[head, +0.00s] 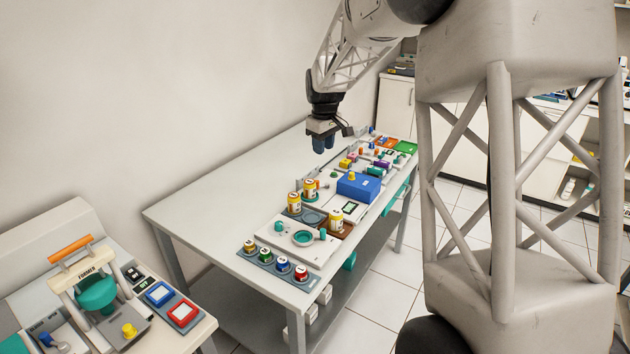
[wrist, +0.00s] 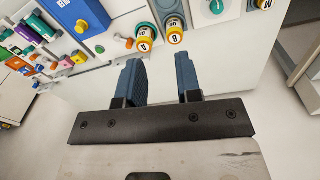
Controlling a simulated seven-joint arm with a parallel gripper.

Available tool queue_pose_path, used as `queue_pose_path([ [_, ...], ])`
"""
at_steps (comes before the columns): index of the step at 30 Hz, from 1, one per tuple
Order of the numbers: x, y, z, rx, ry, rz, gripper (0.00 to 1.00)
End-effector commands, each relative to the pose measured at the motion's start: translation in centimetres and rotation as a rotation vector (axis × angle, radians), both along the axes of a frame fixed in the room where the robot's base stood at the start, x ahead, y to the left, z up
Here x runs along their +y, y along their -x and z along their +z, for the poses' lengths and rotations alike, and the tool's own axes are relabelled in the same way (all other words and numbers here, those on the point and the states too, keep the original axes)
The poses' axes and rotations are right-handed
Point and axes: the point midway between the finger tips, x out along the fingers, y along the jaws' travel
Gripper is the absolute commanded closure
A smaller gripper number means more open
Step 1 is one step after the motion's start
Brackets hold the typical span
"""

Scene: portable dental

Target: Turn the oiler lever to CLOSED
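My gripper (head: 323,148) hangs above the table's far part, pointing down. In the wrist view its two blue fingers (wrist: 160,68) are apart with nothing between them. It touches nothing that I can see.
A side bench holds a FORMER device (head: 97,290) and blue and red buttons (head: 183,312). The table's wall side is clear.

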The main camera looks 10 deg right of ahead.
Motion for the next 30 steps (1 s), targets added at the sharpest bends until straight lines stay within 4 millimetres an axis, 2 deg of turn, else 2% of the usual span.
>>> queue_pose_path([
  [3, -0.3, -2.9, -1.9, 0.012, 0.002, 0.034, 0.68],
  [11, -1.0, -8.6, -5.8, 0.030, 0.004, 0.112, 0.68],
  [18, -1.6, -13.5, -10.1, 0.048, 0.006, 0.184, 0.68],
  [24, -2.1, -17.2, -13.9, 0.063, 0.006, 0.241, 0.68],
  [30, -2.4, -19.4, -16.5, 0.070, 0.005, 0.280, 0.68],
])
